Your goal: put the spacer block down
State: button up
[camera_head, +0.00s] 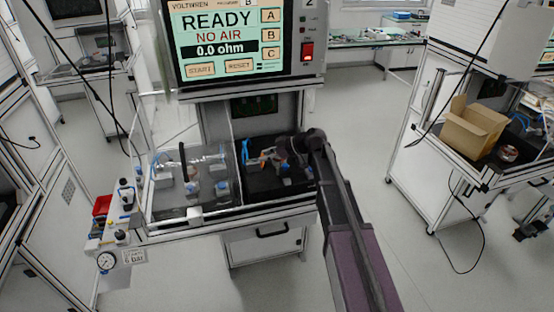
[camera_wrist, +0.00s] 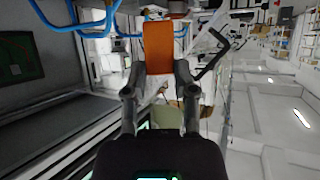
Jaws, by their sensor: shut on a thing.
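The spacer block is an orange block (camera_wrist: 158,46) at the upper middle of the wrist view. My gripper (camera_wrist: 158,76) is shut on its lower end, one finger on each side. In the head view a small orange patch (camera_head: 266,154) shows at the tip of my gripper (camera_head: 277,152), over the dark right half of the test bench (camera_head: 260,190). Whether the block touches anything below it cannot be told.
Blue hoses (camera_wrist: 52,20) pass close to the block at the upper left of the wrist view. A clear-covered fixture (camera_head: 190,185) fills the bench's left half. The tester screen (camera_head: 225,40) above reads READY, NO AIR, 0.0 ohm. A cardboard box (camera_head: 473,128) stands on the right-hand bench.

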jog(key=s+d+f+m+t+b, duration=0.1)
jog(key=s+d+f+b, duration=0.1)
jog(key=d, duration=0.4)
jog(key=s+d+f+m+t+b, duration=0.1)
jog(key=s+d+f, duration=0.1)
jog(key=s+d, duration=0.2)
jog(key=d, duration=0.3)
jog(key=shift+s+d+m+h+b, duration=0.15)
jog(key=shift+s+m+h+b, duration=0.15)
jog(key=shift+m+b, duration=0.1)
